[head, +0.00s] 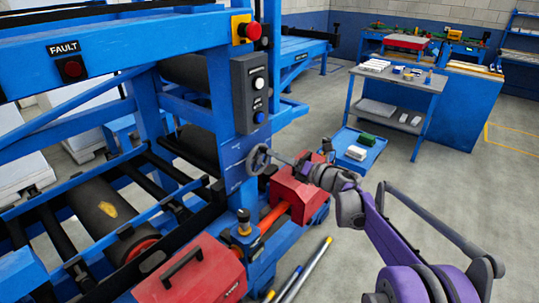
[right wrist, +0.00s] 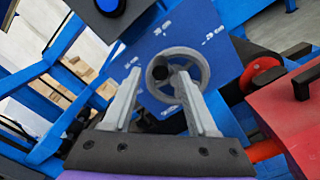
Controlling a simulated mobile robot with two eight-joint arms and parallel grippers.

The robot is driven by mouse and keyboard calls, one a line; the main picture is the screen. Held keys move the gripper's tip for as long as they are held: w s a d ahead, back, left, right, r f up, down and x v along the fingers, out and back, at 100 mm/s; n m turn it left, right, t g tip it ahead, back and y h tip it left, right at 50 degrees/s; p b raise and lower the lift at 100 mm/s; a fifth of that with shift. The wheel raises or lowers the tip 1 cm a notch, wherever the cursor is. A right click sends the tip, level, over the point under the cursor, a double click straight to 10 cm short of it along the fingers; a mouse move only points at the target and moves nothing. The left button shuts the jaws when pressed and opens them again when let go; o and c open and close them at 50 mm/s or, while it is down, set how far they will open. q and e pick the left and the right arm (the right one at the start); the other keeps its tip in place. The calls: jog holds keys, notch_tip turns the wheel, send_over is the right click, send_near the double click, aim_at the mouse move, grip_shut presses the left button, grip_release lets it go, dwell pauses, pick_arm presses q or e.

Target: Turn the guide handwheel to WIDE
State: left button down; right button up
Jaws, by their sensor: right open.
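The guide handwheel (head: 258,159) is a grey spoked wheel on a blue plate of the machine frame, below the dark button box. In the right wrist view the handwheel (right wrist: 160,72) is close ahead, with a dark knob at its hub. My right gripper (head: 274,154) reaches in from the right, its fingertips close to the wheel. In the wrist view its fingers (right wrist: 154,78) are apart, and the right finger overlaps the wheel; I cannot tell whether it touches. White markings on the plate (right wrist: 200,25) are too small to read surely. My left gripper is out of view.
A red FAULT light (head: 72,69) and a red stop button (head: 253,32) sit on the blue frame. Red housings (head: 298,194) and an orange bar lie below the wheel. Rods lie on the floor. A blue cart (head: 372,146) and a workbench stand behind, with open floor to the right.

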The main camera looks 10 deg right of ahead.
jog(key=v, duration=0.6)
jog(key=shift+s+r, duration=0.1)
jog(key=shift+s, duration=0.05)
